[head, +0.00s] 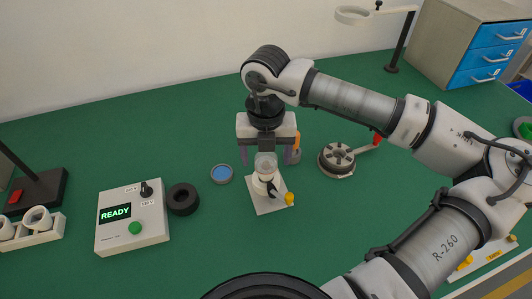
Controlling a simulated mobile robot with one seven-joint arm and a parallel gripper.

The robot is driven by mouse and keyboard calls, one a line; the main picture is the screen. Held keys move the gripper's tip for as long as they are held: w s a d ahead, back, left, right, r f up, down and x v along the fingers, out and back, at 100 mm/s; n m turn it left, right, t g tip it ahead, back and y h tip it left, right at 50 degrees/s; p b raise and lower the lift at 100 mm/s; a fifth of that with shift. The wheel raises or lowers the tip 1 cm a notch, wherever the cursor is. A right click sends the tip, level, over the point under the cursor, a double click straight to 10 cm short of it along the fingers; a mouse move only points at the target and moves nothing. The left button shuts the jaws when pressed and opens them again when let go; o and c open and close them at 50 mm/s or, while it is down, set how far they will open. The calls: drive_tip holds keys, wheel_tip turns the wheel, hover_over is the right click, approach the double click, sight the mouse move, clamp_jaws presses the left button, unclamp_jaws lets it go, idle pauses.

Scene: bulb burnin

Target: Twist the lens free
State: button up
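A clear, rounded cap that looks like the lens (265,160) sits on top of a small white fixture (263,185). The fixture stands on a pale square plate (270,205) and has a dark lever with a yellow knob (289,199). My gripper (265,158) points down over the fixture. Its two grey fingers are spread wide, one to the left and one to the right of the cap, with visible gaps. It is open and holds nothing. Exact finger depth relative to the cap cannot be told.
A blue-faced disc (221,174) and a black ring (183,199) lie left of the fixture. A control box (132,240) reads READY. An orange-handled tool (296,148) stands close behind the right finger. Green table is clear behind left.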

sight(266, 157)
drive_tip(key=shift+r, duration=0.1)
wheel_tip(266, 157, up, 14)
drive_tip(key=b, duration=0.1)
drive_tip(key=shift+b, duration=0.35)
drive_tip(key=shift+s+f, duration=0.1)
drive_tip(key=shift+f, duration=0.15)
